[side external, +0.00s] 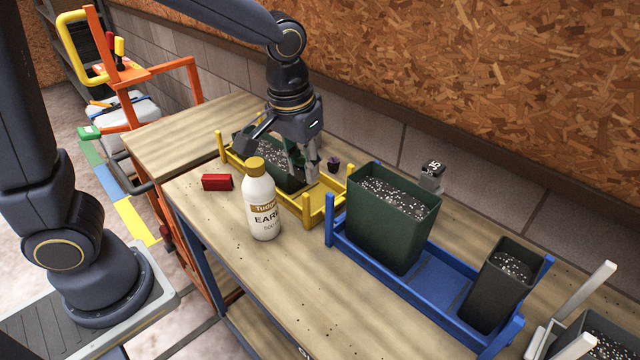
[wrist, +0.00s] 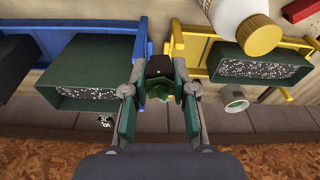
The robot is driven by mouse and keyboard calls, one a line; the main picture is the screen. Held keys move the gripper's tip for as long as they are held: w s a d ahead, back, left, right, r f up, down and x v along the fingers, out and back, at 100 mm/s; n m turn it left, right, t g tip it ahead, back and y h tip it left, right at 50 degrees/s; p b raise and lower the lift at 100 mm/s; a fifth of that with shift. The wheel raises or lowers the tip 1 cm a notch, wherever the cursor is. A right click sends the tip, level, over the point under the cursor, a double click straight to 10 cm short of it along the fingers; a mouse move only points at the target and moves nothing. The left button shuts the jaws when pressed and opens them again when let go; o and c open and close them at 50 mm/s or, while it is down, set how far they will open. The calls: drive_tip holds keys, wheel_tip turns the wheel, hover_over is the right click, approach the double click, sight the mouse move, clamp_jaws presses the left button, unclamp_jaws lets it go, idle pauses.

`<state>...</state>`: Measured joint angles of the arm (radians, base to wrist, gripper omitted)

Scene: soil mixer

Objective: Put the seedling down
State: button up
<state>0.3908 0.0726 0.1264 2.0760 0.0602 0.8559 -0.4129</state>
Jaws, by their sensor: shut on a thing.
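My gripper (side external: 311,178) points down over the right, empty part of the yellow tray (side external: 314,212). In the wrist view my gripper (wrist: 159,98) is shut on the seedling (wrist: 158,89), whose green leaves show between the fingers by a small dark pot (wrist: 158,65). In the side view the fingers hide most of the grasp. A small dark thing (side external: 333,165) shows just right of the fingers there; I cannot tell if it is the held seedling. In the wrist view the seedling appears between the blue tray (wrist: 142,38) and the yellow tray (wrist: 178,30).
A green soil-filled pot (side external: 268,165) stands in the yellow tray's left part. A white bottle (side external: 262,205) and red block (side external: 217,182) stand in front. The blue tray holds a large green pot (side external: 390,235) and a black pot (side external: 497,285). A small cup (wrist: 236,100) is near the wall.

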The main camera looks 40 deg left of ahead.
drive_tip(key=w+a+n, duration=0.3)
drive_tip(key=a, duration=0.7)
drive_tip(key=w+a+n, duration=0.2)
drive_tip(key=a+n, duration=0.1)
drive_tip(key=a, duration=0.8)
drive_tip(key=s+a+n+g+y, duration=0.1)
drive_tip(key=s+a+n, duration=0.3)
drive_tip(key=a, duration=0.8)
drive_tip(key=s+a+n, duration=0.2)
drive_tip(key=s+a, duration=0.3)
drive_tip(key=a, duration=0.6)
hover_over(209, 138)
drive_tip(key=s+d, duration=0.1)
wheel_tip(209, 138, down, 14)
drive_tip(key=shift+s+d+r, duration=0.1)
drive_tip(key=shift+w+a+f, duration=0.4)
drive_tip(key=shift+w+f, duration=0.05)
drive_tip(key=shift+f, duration=1.75)
